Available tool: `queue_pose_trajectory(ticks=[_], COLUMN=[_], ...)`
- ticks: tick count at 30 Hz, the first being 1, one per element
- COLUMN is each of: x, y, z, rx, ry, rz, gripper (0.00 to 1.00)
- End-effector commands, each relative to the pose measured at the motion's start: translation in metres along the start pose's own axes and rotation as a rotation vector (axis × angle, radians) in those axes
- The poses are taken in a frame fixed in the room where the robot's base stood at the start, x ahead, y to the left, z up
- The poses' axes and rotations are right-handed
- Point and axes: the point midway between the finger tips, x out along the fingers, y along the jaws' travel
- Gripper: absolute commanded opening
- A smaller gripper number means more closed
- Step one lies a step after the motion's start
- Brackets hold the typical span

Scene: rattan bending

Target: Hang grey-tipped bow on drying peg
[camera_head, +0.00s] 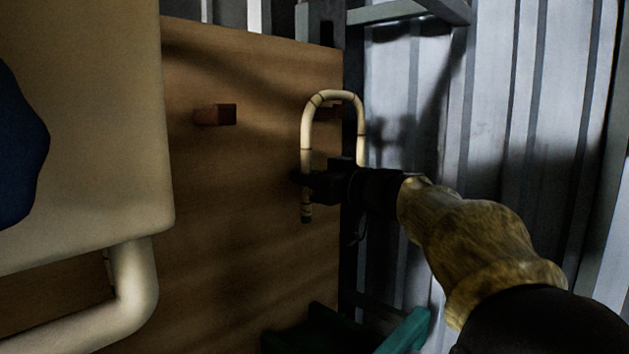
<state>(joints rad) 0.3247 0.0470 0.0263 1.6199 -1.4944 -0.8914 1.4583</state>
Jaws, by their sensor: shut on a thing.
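The bow (305,140) is a cream rattan U turned upside down, with dark bands along it and a dark grey tip at the lower end of its left leg. My gripper (309,184) is shut on the lower part of that left leg. The right leg passes behind my gripper, so its end is hidden. A red-brown drying peg (215,115) sticks out of the wooden board to the left of the bow. A second peg (335,110) shows partly inside the bow's arch, near the board's right edge. I cannot tell whether the bow touches it.
The upright wooden board (240,200) fills the middle. A large pale panel (95,120) with a dark blue patch and a bent pale tube (135,285) is close at left. Corrugated metal wall (530,110) lies to the right. Green pieces (405,330) stand low at the bottom.

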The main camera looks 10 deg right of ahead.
Motion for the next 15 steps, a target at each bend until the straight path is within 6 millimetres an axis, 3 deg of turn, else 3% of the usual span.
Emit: queue_pose_trajectory(ticks=[15], x=[0.017], y=[0.000], z=[0.009], rx=[0.000], ry=[0.000], rz=[0.000], gripper=[0.00])
